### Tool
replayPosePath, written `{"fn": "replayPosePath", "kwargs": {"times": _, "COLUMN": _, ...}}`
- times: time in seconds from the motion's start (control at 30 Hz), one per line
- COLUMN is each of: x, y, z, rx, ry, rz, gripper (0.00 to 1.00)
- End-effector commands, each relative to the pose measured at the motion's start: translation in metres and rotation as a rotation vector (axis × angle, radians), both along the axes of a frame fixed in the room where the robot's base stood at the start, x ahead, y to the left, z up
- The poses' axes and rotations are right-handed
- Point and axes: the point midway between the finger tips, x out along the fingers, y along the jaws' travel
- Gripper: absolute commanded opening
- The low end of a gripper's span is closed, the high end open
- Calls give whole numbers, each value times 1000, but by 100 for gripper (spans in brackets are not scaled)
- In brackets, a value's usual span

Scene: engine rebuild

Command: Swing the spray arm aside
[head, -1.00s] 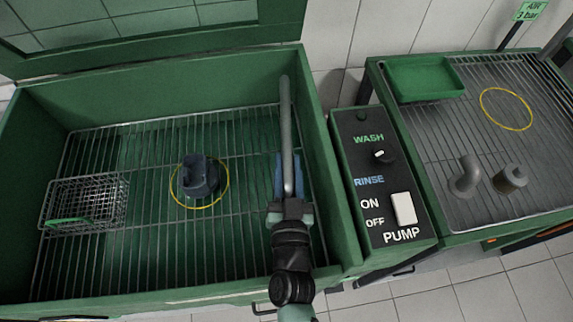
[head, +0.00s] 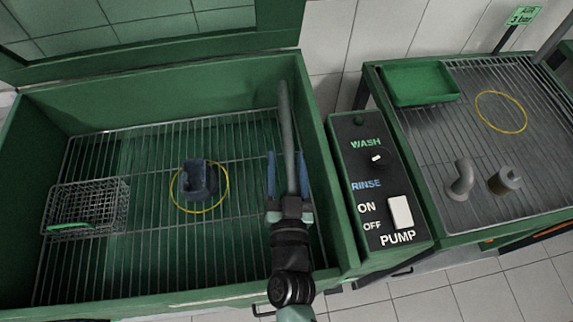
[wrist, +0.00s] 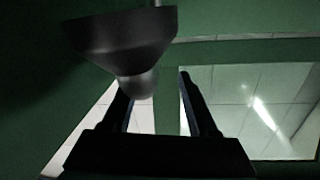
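The spray arm (head: 287,120) is a grey tube near the right wall of the green wash basin, running from the back toward my gripper. My gripper (head: 287,156) is open, with one blue finger on each side of the tube in the head view. In the wrist view a dark cone-shaped nozzle (wrist: 122,40) hangs in front of my gripper (wrist: 156,82). Its narrow tip is nearer the left finger, with a gap to the right one. I cannot tell whether a finger touches it.
A dark part (head: 199,180) stands inside a yellow ring on the basin rack. A wire basket (head: 88,205) is at the left. The control panel (head: 375,205) is right of the basin. Beyond it, the drain table (head: 430,140) holds a green tray (head: 420,80) and two grey parts.

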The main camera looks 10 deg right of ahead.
Motion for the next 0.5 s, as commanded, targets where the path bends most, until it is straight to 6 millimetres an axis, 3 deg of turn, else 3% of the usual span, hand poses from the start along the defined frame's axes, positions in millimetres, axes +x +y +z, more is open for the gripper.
{"fn": "replayPosePath", "kwargs": {"times": 0.03, "x": 0, "y": -2, "z": 16, "rx": 2, "ry": -1, "rz": -4, "gripper": 60}}
{"fn": "replayPosePath", "kwargs": {"times": 0.2, "x": 0, "y": -2, "z": 47, "rx": 1, "ry": -2, "rz": -5, "gripper": 60}}
{"fn": "replayPosePath", "kwargs": {"times": 0.5, "x": 0, "y": -1, "z": 75, "rx": 1, "ry": -1, "rz": -2, "gripper": 60}}
